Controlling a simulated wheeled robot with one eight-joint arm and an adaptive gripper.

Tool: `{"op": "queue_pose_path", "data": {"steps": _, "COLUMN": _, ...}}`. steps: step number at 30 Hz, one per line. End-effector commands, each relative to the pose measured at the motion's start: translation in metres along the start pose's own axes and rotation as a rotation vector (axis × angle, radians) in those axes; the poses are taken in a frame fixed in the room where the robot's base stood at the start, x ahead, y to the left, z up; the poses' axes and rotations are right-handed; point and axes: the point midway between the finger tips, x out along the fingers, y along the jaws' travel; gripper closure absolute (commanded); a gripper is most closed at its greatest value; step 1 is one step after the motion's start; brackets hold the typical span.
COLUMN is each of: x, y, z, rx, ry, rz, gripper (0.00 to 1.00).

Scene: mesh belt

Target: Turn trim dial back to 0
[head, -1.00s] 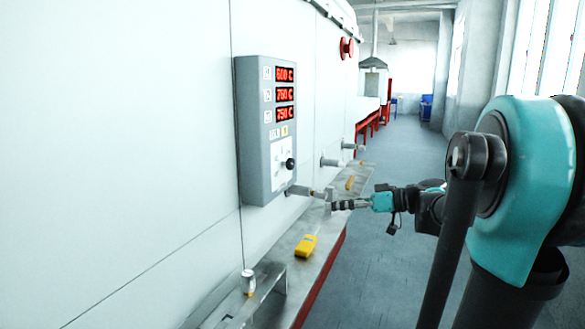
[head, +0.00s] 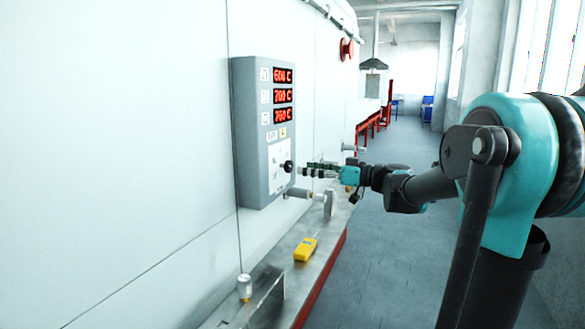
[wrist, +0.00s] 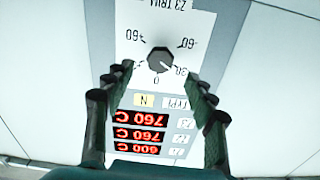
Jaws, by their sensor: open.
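The trim dial (wrist: 160,61) is a dark round knob on a white plate marked "Z3 TRIM", upside down in the wrist view. Its pale pointer line aims to the lower right, toward a 30 mark, away from the 0 at the bottom. In the head view the dial (head: 287,167) is a black knob low on the grey control box (head: 248,140). My gripper (wrist: 161,78) is open, its fingers on either side of the dial in the wrist view. In the head view my gripper (head: 299,170) is at the knob; I cannot tell whether it touches.
Red temperature displays (wrist: 138,133) sit on the same box. Below it, a pipe stub (head: 305,194) sticks out from the white wall. The floor to the right is open.

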Motion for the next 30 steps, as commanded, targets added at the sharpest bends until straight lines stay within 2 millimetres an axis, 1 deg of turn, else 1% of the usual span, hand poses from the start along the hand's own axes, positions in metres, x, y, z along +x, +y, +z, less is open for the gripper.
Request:
{"op": "queue_pose_path", "data": {"steps": 1, "x": 0.011, "y": -0.001, "z": 0.000, "rx": 0.000, "ry": 0.000, "rz": -0.004, "gripper": 0.44}}
{"op": "queue_pose_path", "data": {"steps": 3, "x": 0.023, "y": -0.001, "z": 0.000, "rx": 0.000, "ry": 0.000, "rz": -0.003, "gripper": 0.44}}
{"op": "queue_pose_path", "data": {"steps": 6, "x": 0.038, "y": -0.001, "z": 0.000, "rx": 0.000, "ry": 0.000, "rz": -0.002, "gripper": 0.44}}
{"op": "queue_pose_path", "data": {"steps": 9, "x": 0.049, "y": 0.000, "z": 0.000, "rx": 0.000, "ry": 0.000, "rz": -0.001, "gripper": 0.44}}
{"op": "queue_pose_path", "data": {"steps": 12, "x": 0.056, "y": 0.000, "z": 0.000, "rx": 0.000, "ry": 0.000, "rz": -0.001, "gripper": 0.44}}
{"op": "queue_pose_path", "data": {"steps": 15, "x": 0.059, "y": 0.000, "z": 0.000, "rx": 0.000, "ry": 0.000, "rz": 0.000, "gripper": 0.44}}
{"op": "queue_pose_path", "data": {"steps": 23, "x": 0.059, "y": 0.000, "z": 0.000, "rx": 0.000, "ry": 0.000, "rz": 0.001, "gripper": 0.44}}
{"op": "queue_pose_path", "data": {"steps": 30, "x": 0.059, "y": 0.000, "z": 0.000, "rx": 0.000, "ry": 0.000, "rz": 0.001, "gripper": 0.74}}
